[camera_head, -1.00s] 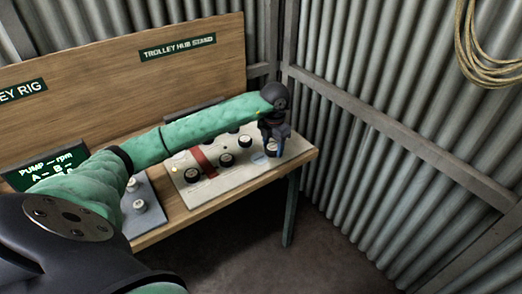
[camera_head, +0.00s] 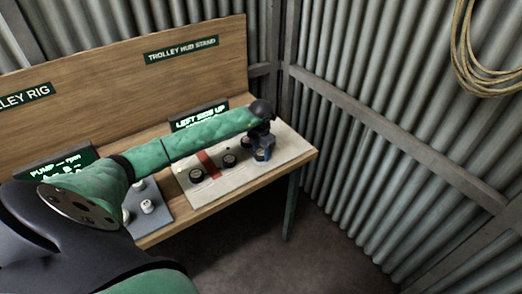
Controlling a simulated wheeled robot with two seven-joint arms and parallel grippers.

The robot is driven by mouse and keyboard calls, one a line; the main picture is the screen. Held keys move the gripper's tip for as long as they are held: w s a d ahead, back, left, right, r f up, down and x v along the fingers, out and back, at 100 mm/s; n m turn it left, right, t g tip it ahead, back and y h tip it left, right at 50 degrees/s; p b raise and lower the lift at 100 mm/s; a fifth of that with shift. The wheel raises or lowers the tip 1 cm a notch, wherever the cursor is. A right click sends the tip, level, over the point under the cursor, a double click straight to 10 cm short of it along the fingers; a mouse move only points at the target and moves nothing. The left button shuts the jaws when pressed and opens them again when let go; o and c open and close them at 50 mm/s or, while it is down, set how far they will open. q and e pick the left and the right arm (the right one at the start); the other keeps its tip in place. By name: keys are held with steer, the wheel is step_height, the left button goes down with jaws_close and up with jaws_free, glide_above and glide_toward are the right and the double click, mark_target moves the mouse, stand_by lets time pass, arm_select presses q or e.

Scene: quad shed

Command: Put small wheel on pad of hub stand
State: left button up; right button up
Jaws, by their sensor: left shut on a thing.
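My left gripper (camera_head: 262,156) points down at the right part of the board, among the wheels. It is shut on a small wheel, which its fingers mostly hide. I cannot tell whether this wheel touches the board. The pad is not clear to see; the gripper covers that area. Wheels stay on the board at its front left (camera_head: 197,175) and middle (camera_head: 229,161). My right gripper is not in view.
A grey panel with pale knobs (camera_head: 147,206) lies to the left. The board's right end (camera_head: 290,146) is clear. Corrugated walls (camera_head: 390,160) close the right side.

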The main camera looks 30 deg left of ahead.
arm_select(q)
steer(key=shift+f, duration=0.45)
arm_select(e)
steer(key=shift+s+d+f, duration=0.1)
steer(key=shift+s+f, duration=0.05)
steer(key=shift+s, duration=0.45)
arm_select(q)
steer(key=shift+f, duration=0.1)
steer(key=o, duration=0.8)
steer(key=shift+o, duration=0.9)
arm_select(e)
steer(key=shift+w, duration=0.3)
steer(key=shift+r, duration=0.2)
